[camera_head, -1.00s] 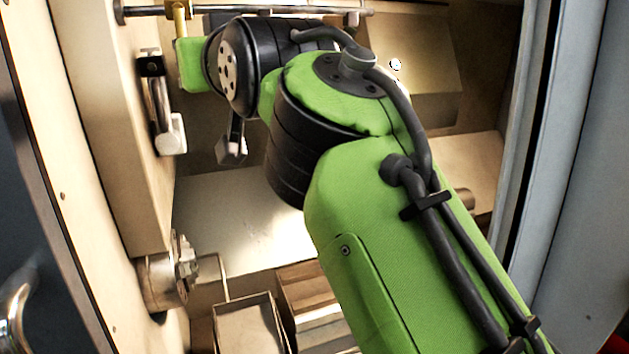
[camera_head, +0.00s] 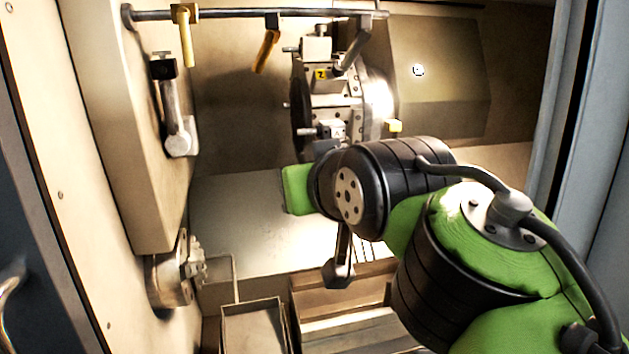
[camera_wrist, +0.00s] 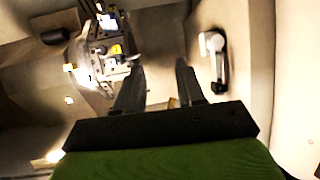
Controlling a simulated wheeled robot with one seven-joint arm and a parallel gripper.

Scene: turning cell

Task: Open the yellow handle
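A yellow handle (camera_head: 186,38) hangs down from the dark rail at the upper left in the head view. A second, orange-yellow handle (camera_head: 267,50) hangs tilted from the same rail further right. My gripper shows best in the wrist view (camera_wrist: 160,76): its two dark fingers stand apart, with nothing visibly held. A small orange patch shows behind the gap between them; I cannot tell what it is. In the head view my wrist is below and to the right of both handles, clear of them, and the fingertips cannot be made out.
A tool turret (camera_head: 335,95) stands behind my wrist at centre, and also shows in the wrist view (camera_wrist: 105,45). A white lever (camera_head: 178,130) is on the left wall, above a round chuck-like fitting (camera_head: 170,280). Open trays (camera_head: 252,325) lie below. A door frame bounds the right.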

